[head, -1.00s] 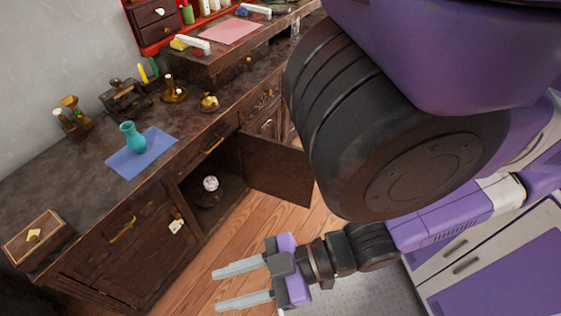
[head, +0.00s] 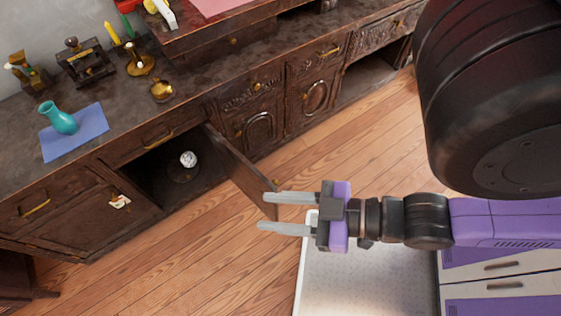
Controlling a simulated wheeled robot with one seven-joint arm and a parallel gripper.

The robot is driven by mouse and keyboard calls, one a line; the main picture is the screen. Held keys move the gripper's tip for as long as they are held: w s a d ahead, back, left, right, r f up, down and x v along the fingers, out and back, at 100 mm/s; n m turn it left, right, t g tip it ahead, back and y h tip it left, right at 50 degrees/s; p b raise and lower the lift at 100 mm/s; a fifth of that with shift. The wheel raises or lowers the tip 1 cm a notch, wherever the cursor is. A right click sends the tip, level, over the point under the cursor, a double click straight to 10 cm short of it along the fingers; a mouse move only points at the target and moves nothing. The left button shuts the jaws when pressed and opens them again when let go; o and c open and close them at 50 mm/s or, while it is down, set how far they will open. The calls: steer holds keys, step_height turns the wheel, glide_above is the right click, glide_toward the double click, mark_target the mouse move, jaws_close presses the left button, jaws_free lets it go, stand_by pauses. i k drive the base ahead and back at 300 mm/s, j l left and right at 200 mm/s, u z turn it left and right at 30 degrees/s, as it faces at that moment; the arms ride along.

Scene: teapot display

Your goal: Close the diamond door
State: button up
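A dark wooden cabinet door (head: 240,172) stands swung open from the low cabinet, its free edge out over the floor. A small knob (head: 276,182) shows near that edge. I can see no diamond mark on it. My gripper (head: 262,211) is open, its two pale fingers apart and pointing left. The fingers overlap the door's free lower end in the picture, and part of the door shows between them. I cannot tell whether they touch it. The open compartment (head: 150,178) holds a white patterned ball (head: 188,159) on a dark stand.
The countertop holds a teal vase (head: 60,119) on a blue mat (head: 88,133) and brass items. A closed door with a pale tag (head: 120,201) is left of the opening. Carved closed doors (head: 318,95) stand to the right. Wooden floor (head: 200,270) is clear in front.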

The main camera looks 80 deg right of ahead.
mark_target(240, 170)
steer(key=k+l, duration=0.55)
steer(key=l, duration=0.2)
steer(key=k+l, duration=0.6)
steer(key=l+u, duration=0.25)
steer(key=l, duration=0.5)
steer(key=k+l+u, duration=0.1)
steer(key=l+u, duration=0.15)
steer(key=l, duration=0.45)
